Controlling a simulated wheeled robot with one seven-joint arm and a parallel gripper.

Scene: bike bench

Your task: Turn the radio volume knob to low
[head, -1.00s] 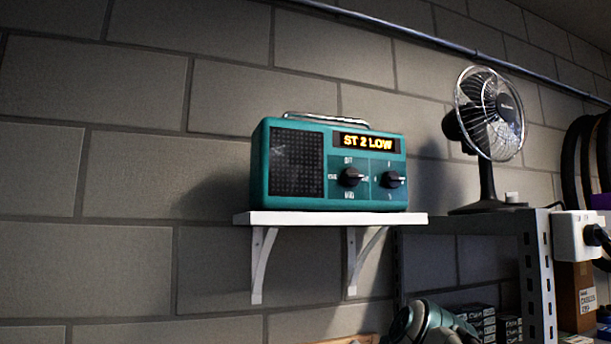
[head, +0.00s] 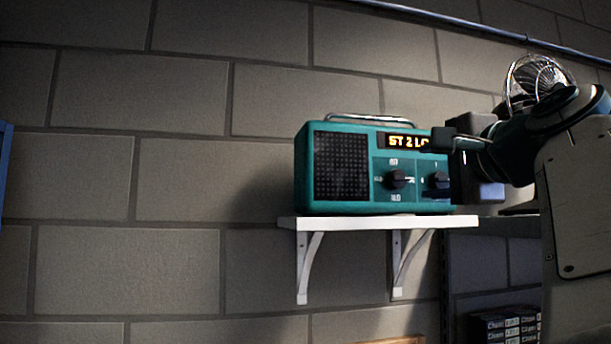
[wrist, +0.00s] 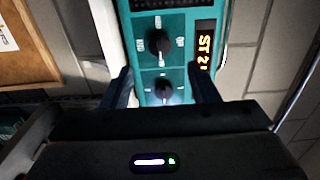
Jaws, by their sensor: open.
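A teal radio (head: 335,165) stands on a white wall shelf. My gripper (head: 462,163) is open at the radio's right end. In the wrist view its fingers (wrist: 160,78) stand on either side of the right knob. Contact cannot be told.
The white shelf (head: 375,222) hangs on brackets on a block wall. A fan (head: 535,80) is partly hidden behind my arm. Stacked boxes (head: 505,325) are below at the right. The space left of the radio is clear.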

